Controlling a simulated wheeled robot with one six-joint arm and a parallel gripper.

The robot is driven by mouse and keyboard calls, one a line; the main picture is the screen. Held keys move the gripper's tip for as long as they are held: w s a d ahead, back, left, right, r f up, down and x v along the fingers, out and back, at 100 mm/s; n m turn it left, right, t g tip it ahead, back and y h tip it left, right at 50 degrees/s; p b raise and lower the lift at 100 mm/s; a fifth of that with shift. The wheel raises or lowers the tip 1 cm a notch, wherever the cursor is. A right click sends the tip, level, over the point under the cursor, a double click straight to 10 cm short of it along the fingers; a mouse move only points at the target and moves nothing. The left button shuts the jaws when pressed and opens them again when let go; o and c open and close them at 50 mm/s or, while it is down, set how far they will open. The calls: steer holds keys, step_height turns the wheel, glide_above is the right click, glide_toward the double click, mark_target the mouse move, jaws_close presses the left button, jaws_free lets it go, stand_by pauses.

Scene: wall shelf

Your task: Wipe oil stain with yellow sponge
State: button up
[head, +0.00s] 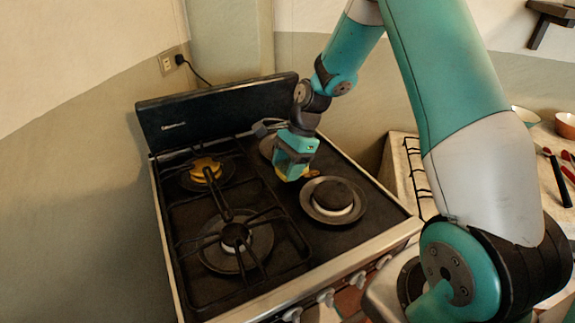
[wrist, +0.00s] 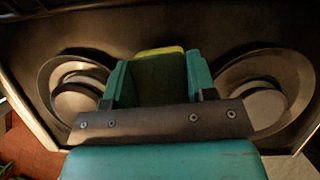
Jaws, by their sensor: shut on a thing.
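My gripper (head: 293,172) is low over the right half of the black stove top, between two burners. In the wrist view its teal fingers (wrist: 159,80) are closed on the yellow sponge (wrist: 160,51), whose far edge shows bright yellow. In the head view the fingers mostly hide the sponge. A small yellow-brown patch (head: 313,174), perhaps the oil stain, shows on the stove just right of the fingertips. The sponge is at or close to the surface; I cannot tell if it touches.
The stove (head: 345,255) has a right front burner (head: 333,197) close to my gripper and another behind it. A raised black grate (head: 235,232) covers the left half, with a yellow-orange piece (head: 205,168) on its back burner. The back panel (head: 220,108) stands upright behind. A counter with bowls (head: 566,124) is right.

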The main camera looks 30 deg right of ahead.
mark_target(313, 172)
steer(key=shift+f+b, duration=0.45)
steer(key=shift+f, duration=0.55)
steer(key=shift+s+d+r+p, duration=0.1)
steer(key=shift+d+p, duration=0.3)
steer(key=shift+d, duration=0.85)
steer(key=shift+s+d+f, duration=0.1)
steer(key=shift+d, duration=0.8)
steer(key=shift+s+d+f, duration=0.1)
steer(key=shift+d, duration=0.8)
steer(key=shift+s+d+r+p, duration=0.15)
steer(key=shift+d+p, duration=0.6)
steer(key=shift+d, duration=0.75)
steer(key=shift+r, duration=0.1)
steer(key=shift+a+p, duration=0.1)
steer(key=shift+p, duration=0.25)
